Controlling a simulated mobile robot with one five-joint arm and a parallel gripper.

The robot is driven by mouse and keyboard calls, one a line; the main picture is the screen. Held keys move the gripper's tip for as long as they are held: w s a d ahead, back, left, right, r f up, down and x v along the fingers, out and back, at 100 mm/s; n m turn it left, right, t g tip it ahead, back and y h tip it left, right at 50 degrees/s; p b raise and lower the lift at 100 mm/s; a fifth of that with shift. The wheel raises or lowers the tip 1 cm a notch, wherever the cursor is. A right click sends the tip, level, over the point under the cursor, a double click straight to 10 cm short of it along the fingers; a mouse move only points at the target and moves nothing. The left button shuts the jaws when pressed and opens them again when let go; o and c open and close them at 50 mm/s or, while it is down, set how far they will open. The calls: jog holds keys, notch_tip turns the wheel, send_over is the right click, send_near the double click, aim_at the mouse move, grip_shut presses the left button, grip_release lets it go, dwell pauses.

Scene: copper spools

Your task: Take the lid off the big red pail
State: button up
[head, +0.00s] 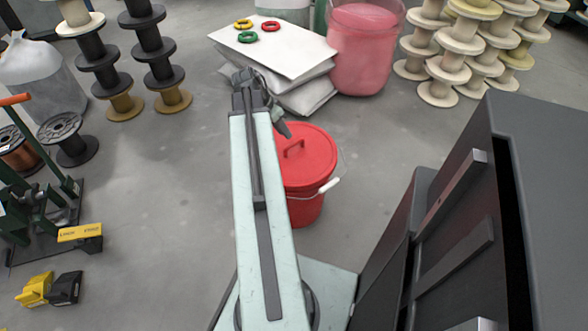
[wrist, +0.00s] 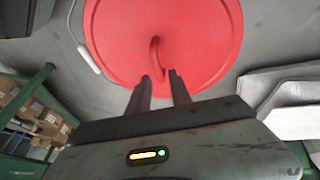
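The big red pail (head: 305,208) stands on the floor just right of my arm, with its red lid (head: 312,165) on top. The lid has a raised red handle (head: 293,147). A wire bail with a white grip (head: 329,186) hangs at the pail's right side. In the wrist view the lid (wrist: 205,50) fills the upper middle, and its handle (wrist: 157,58) lies just ahead of my fingertips. My gripper (wrist: 160,78) is open, its two fingers apart with a gap between them. In the head view my gripper is partly hidden by my arm, near the lid's far left edge.
A dark cabinet (head: 540,130) with drawers stands close on the right. Spools stand at both back sides. A green trolley (head: 45,215) is at left.

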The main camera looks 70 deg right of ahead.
aim_at(293, 143)
jog(key=b+x, duration=0.3)
jog(key=x, duration=0.1)
jog(key=b+x, duration=0.4)
jog(key=shift+s+f, duration=0.2)
jog(key=shift+s, duration=0.15)
jog(key=shift+r, duration=0.15)
grip_shut()
